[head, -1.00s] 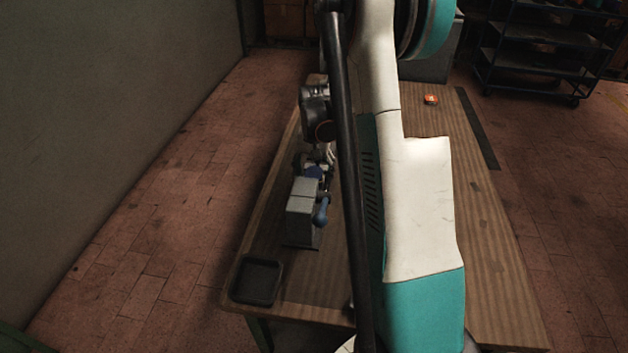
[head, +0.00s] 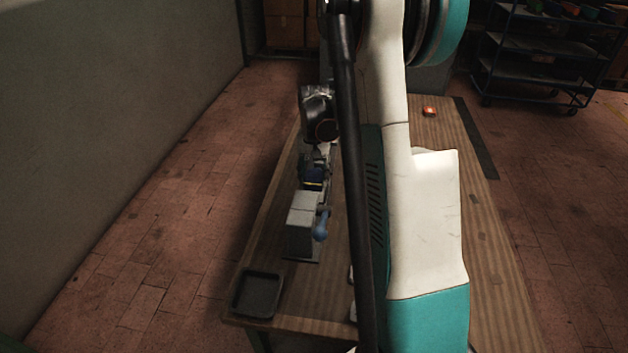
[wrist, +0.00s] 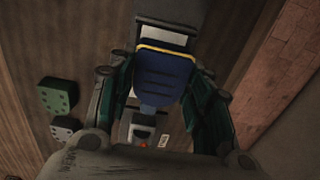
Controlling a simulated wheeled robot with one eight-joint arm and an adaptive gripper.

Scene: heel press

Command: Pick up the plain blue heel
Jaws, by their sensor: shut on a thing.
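A blue heel (wrist: 163,78) with ribbed lines and a yellow band along its far edge lies between my fingers in the wrist view. My gripper (wrist: 165,90) is shut on it from both sides. In the head view the blue heel (head: 313,174) shows small below my gripper (head: 316,165), just behind the grey press block (head: 302,215). I cannot tell whether it still touches what is under it. No heel that is plain blue all over shows clearly.
A round blue knob (head: 320,226) sits at the press's right side. A black tray (head: 257,294) lies at the table's near left corner. A green piece (wrist: 57,96) and a pale dotted piece (wrist: 66,131) lie left in the wrist view. A red item (head: 428,111) lies far right.

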